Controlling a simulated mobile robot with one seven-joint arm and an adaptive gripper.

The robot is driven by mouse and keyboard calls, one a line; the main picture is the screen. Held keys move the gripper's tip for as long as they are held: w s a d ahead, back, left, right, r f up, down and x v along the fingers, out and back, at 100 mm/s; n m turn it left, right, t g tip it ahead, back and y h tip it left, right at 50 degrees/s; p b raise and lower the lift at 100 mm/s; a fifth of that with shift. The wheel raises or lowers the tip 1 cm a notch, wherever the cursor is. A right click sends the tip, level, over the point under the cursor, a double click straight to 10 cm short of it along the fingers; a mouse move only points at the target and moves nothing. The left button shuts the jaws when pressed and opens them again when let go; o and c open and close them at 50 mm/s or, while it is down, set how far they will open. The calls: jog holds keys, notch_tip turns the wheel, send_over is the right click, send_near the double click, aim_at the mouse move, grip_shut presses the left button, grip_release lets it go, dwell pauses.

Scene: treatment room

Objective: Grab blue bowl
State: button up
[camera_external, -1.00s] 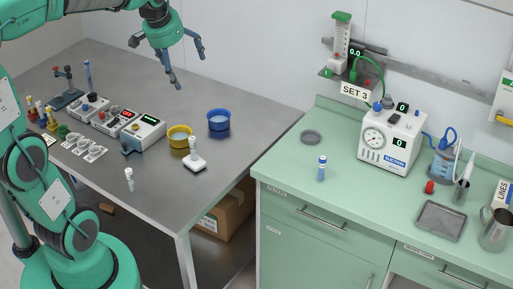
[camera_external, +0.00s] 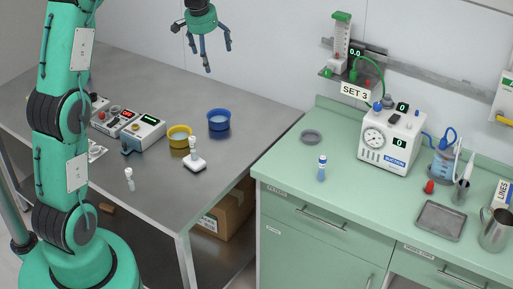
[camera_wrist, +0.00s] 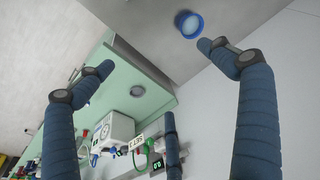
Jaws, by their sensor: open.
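The blue bowl (camera_external: 219,121) stands on the grey table (camera_external: 262,108), toward its back right, with pale contents inside. My gripper (camera_external: 208,52) is open and empty in the air, above and a little left of the bowl in the external view. In the wrist view the bowl (camera_wrist: 189,25) shows at the top, apart from the fingers, near the tip of the right-hand finger. The open fingers of my gripper (camera_wrist: 160,80) spread wide with nothing between them.
A yellow bowl (camera_external: 179,136) stands left of the blue bowl. A white-based stand (camera_external: 194,159) is in front. A meter box (camera_external: 143,132) is further left. The green counter (camera_external: 284,163) is to the right. The table right of the blue bowl is clear.

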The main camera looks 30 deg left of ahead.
jog(key=w+a+f, duration=0.4)
jog(key=w+f, duration=0.1)
jog(key=f, duration=0.4)
jog(key=w+a+f+g+p, duration=0.1)
jog(key=w+a+f, duration=0.3)
jog(key=f, duration=0.5)
jog(key=w+a+f+p, duration=0.1)
jog(key=w+a+f, duration=0.3)
jog(key=w+f, duration=0.3)
notch_tip(320, 180, down, 2)
jog(key=shift+w+a+f+g, duration=0.15)
jog(key=shift+w+a+g, duration=0.05)
jog(key=shift+g, duration=0.1)
send_near(217, 116)
jog(key=shift+s+d+f, duration=0.45)
jog(key=shift+s+d, duration=0.1)
jog(key=shift+s, duration=0.15)
jog(key=shift+s+d+f, duration=0.45)
jog(key=shift+s+d, duration=0.1)
jog(key=shift+s, duration=0.2)
jog(key=shift+w+d+f+b, duration=0.1)
jog(key=shift+w+f+b, duration=0.1)
jog(key=shift+f, duration=1.1)
jog(key=shift+w+f+b, duration=0.15)
jog(key=shift+w+f, duration=0.05)
jog(key=shift+f, duration=1.1)
